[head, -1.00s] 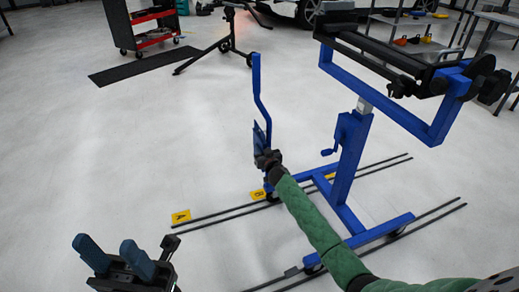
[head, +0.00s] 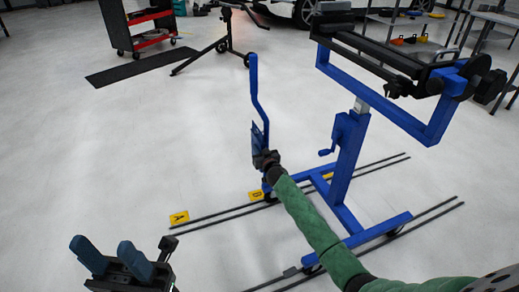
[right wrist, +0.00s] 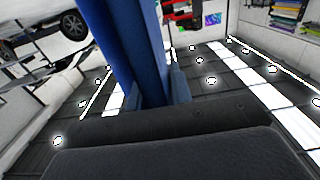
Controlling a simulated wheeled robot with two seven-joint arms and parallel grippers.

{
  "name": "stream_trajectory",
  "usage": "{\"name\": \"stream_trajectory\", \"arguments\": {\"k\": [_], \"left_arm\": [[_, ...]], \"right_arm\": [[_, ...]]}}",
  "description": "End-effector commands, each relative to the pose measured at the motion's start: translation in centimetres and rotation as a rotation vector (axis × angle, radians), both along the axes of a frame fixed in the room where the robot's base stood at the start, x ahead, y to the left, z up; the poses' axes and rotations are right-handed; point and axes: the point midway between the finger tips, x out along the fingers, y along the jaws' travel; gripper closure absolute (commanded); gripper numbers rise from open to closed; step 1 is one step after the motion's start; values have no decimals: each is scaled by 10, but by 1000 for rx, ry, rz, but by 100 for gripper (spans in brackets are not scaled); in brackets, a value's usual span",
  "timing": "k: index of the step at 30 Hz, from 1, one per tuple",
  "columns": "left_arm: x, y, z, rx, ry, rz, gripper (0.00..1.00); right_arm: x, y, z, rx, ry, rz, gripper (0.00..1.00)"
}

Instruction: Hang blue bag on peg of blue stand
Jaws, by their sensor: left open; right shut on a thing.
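The blue stand (head: 345,160) is on the floor right of centre, with a blue base and a crank on its post. A bent blue handle bar (head: 256,95) rises at its left side. My right gripper (head: 263,150) is shut on the lower part of this bar. In the right wrist view the blue bar (right wrist: 135,50) runs up between the fingers. My left gripper (head: 112,258) is open and empty at the lower left, over bare floor. I see no blue bag and cannot make out a peg.
A black roller head (head: 385,60) tops the stand. Dark floor rails (head: 220,215) run under it, with yellow markers A (head: 179,217) and B (head: 255,196). A red-and-black cart (head: 145,38), a black mat (head: 128,72) and a black tripod stand (head: 215,45) are farther back. The left floor is clear.

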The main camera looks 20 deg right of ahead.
Motion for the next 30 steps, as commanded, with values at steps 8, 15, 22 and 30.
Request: {"name": "stream_trajectory", "arguments": {"k": [8, 15, 22, 30], "left_arm": [[0, 0, 2, 1, 0, 0, 53], [0, 0, 1, 3, 0, -1, 53], [0, 0, -2, 4, 1, -1, 53], [0, 0, -4, 3, 0, -1, 53]], "right_arm": [[0, 0, 1, -2, -1, 0, 100], [0, 0, 1, -1, -1, 0, 100], [0, 0, -3, -1, -1, 0, 100], [0, 0, -7, -1, -1, 0, 100]]}}
